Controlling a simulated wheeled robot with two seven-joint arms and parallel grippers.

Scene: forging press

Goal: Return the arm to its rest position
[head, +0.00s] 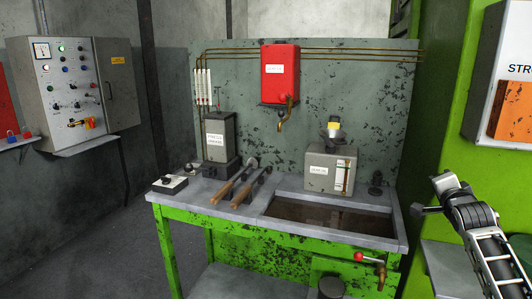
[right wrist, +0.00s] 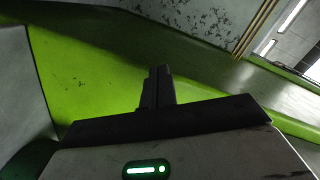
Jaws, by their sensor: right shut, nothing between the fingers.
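My right arm (head: 474,220) comes in from the lower right in the head view, raised in front of the green column. Its gripper (head: 418,209) points left, to the right of the workbench and apart from it. In the right wrist view the gripper's dark fingers (right wrist: 157,84) are together, with nothing between them. Green painted surface lies beyond them. My left gripper and left arm are not in view.
A green-framed workbench (head: 185,225) with an open basin (head: 330,213) stands in the middle. It carries two wooden-handled tools (head: 240,190) and a grey box (head: 322,172). A control cabinet (head: 75,85) is at left. A white panel (head: 487,75) hangs near my right arm. Floor (head: 90,240) at left is clear.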

